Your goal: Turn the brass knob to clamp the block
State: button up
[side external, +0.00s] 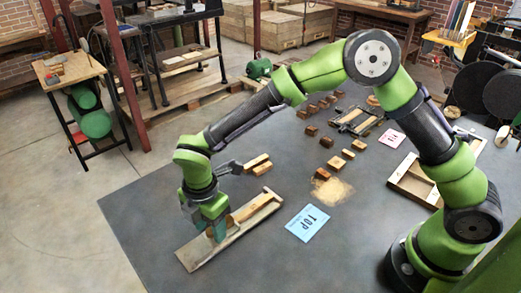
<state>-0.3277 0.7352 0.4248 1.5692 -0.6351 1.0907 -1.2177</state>
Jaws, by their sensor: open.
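A long, shallow wooden fixture (192,258) lies at a slant near the left front of the dark table. A brown wooden block (250,210) lies along its right part. My gripper (216,236) points down over the middle of the fixture, at the left end of the block. Its teal fingers are open, and they hide what is between and behind them. I cannot make out the brass knob; it may be hidden by the fingers or too small to tell. I cannot tell whether the fingers touch anything.
A blue card marked TOP (308,222) lies right of the fixture, near a sawdust patch (332,190). Small wooden blocks (257,161) lie behind it. A frame-like press (356,121), a pink card (391,138) and a wooden tray (407,183) are farther right. The front table is clear.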

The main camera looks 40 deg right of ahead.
aim_at(209, 230)
jog(key=n, duration=0.3)
notch_tip(209, 230, up, 17)
jog(key=s+d+r+m+t, duration=0.1)
jog(key=s+d+m+t, duration=0.1)
jog(key=s+d+m, duration=0.2)
jog(key=s+d+r+m+t+y, duration=0.1)
jog(key=s+d+m, duration=0.3)
jog(key=d+m, duration=0.6)
jog(key=s+d+m+t+y, duration=0.1)
jog(key=s+d+m+t, duration=0.2)
jog(key=s+d+m, duration=0.2)
jog(key=shift+d+r+m, duration=0.4)
jog(key=shift+d+m, duration=1.2)
jog(key=shift+m, duration=2.1)
